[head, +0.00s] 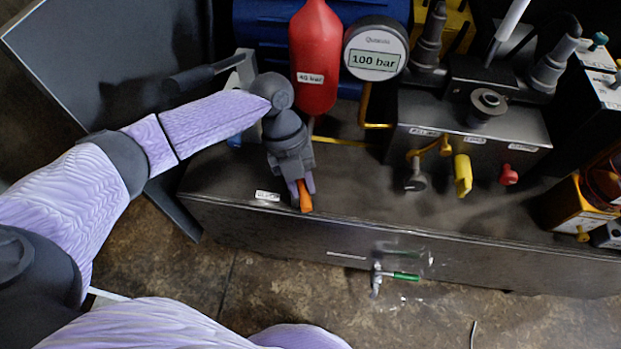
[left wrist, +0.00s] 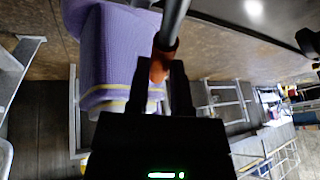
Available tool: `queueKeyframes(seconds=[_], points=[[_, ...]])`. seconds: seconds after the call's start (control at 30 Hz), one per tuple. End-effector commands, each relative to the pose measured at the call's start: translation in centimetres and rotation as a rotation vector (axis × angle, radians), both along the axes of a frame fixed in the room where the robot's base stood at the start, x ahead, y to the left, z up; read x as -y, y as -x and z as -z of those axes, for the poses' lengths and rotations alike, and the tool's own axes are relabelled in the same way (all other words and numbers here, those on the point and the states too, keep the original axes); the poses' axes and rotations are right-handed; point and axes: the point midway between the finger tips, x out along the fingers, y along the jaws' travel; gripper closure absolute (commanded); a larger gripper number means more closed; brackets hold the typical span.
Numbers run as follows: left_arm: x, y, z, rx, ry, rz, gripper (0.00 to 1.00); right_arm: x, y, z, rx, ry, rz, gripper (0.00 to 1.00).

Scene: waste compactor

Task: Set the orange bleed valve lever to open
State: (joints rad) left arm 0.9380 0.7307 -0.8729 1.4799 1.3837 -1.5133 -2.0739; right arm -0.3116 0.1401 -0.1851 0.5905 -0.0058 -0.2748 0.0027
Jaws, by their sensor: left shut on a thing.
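The orange bleed valve lever (head: 305,196) shows its orange end below my left gripper (head: 301,184) in the head view, above the left part of the dark cabinet top. In the left wrist view the orange lever (left wrist: 163,62) sits between the two dark fingers of the left gripper (left wrist: 165,75), with a grey rod running up from it. The left gripper is shut on the lever. The rest of the valve is hidden behind the gripper and wrist. A small white label (head: 267,196) lies on the cabinet top left of the lever. My right gripper is not in view.
A red cylinder (head: 314,60) and a round gauge reading 100 bar (head: 376,50) stand behind the gripper. A grey valve block (head: 470,130) with yellow and red handles is to the right. A green-handled valve (head: 405,276) sticks out at the cabinet front.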

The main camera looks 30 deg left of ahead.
Motion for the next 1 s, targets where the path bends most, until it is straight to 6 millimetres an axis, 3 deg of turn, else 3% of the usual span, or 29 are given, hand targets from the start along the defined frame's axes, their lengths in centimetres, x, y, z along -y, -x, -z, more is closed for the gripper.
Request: queueKeyframes(seconds=[0.43, 1.0], points=[[-1.4, 0.6, 0.1, 0.0, -0.003, 0.238, 1.0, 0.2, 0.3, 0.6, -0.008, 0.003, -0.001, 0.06], [-1.7, 0.6, 0.1, 0.002, -0.003, 0.284, 1.0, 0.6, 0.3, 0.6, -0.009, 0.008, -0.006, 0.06]])
